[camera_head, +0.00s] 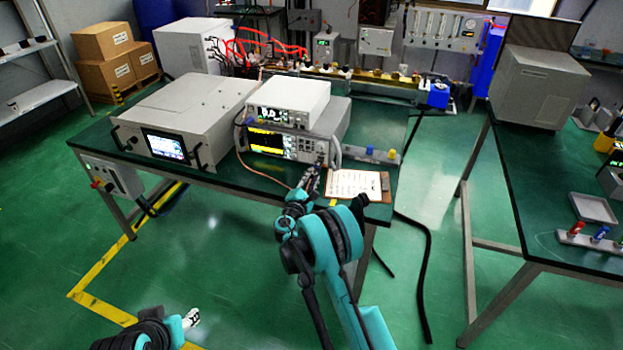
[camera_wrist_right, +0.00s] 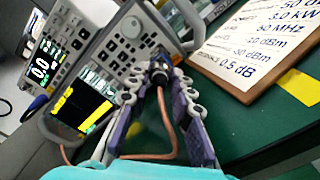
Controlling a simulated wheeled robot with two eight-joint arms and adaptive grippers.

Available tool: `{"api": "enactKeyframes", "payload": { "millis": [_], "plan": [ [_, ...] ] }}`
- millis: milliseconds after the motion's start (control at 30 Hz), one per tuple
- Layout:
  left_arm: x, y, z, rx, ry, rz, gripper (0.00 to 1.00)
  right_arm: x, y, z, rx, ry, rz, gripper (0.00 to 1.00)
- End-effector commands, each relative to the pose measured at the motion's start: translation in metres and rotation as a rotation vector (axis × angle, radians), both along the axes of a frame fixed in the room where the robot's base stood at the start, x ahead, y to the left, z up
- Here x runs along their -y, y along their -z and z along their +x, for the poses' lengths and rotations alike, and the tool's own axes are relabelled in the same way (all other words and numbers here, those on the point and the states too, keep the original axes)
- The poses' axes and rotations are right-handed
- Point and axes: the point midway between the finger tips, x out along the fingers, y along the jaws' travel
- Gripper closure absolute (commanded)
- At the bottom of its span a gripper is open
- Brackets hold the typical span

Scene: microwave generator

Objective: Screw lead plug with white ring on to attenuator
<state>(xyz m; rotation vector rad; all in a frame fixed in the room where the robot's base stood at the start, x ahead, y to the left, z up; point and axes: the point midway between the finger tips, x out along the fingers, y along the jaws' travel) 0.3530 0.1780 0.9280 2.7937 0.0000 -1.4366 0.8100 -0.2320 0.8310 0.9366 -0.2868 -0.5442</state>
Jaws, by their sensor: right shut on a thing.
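A dark lead plug (camera_wrist_right: 160,72) with a copper-coloured cable (camera_wrist_right: 166,125) is between the fingers of my right gripper (camera_wrist_right: 158,82) in the right wrist view. The gripper is shut on it, close to the lower front panel of a bench instrument (camera_wrist_right: 128,38). Whether the plug touches a socket there is hidden, and I cannot make out a white ring. In the head view my right gripper (camera_head: 318,167) is at the right end of that instrument's front. My left gripper (camera_head: 191,317) is low at the left, over the floor, too small to read. I cannot identify the attenuator for certain.
A clipboard (camera_head: 356,185) lies right of my right gripper at the table's front edge. A smaller white instrument (camera_head: 290,100) sits on top of the bench instrument. A large grey unit (camera_head: 188,118) stands left.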

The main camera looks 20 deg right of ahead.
Motion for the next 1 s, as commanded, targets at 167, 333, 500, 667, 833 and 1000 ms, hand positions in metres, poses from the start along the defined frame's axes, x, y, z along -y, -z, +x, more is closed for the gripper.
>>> {"api": "enactKeyframes", "payload": {
  "millis": [167,333,500,667,833,1000],
  "plan": [
    [0.0,0.0,0.0,0.0,0.0,0.0,0.55,0.0008,0.0,0.0001,0.093,0.001,0.137,1.0],
    [0.0,0.0,0.0,0.0,0.0,0.0,0.55,0.0009,0.0003,0.0,0.184,0.0,0.271,1.0],
    [0.0,0.0,0.0,0.0,0.0,0.0,0.55,0.001,0.0007,0.0,0.275,0.0,0.406,1.0],
    [0.0,0.0,0.0,0.0,0.0,0.0,0.55,0.001,0.0009,-0.0001,0.359,0.0,0.531,1.0],
    [0.0,0.0,0.0,0.0,0.0,0.0,0.55,0.0011,0.0012,-0.0001,0.449,-0.001,0.666,1.0],
    [0.0,0.0,0.0,0.0,0.0,0.0,0.55,0.001,0.0015,-0.0001,0.54,-0.001,0.799,1.0]
  ]
}}
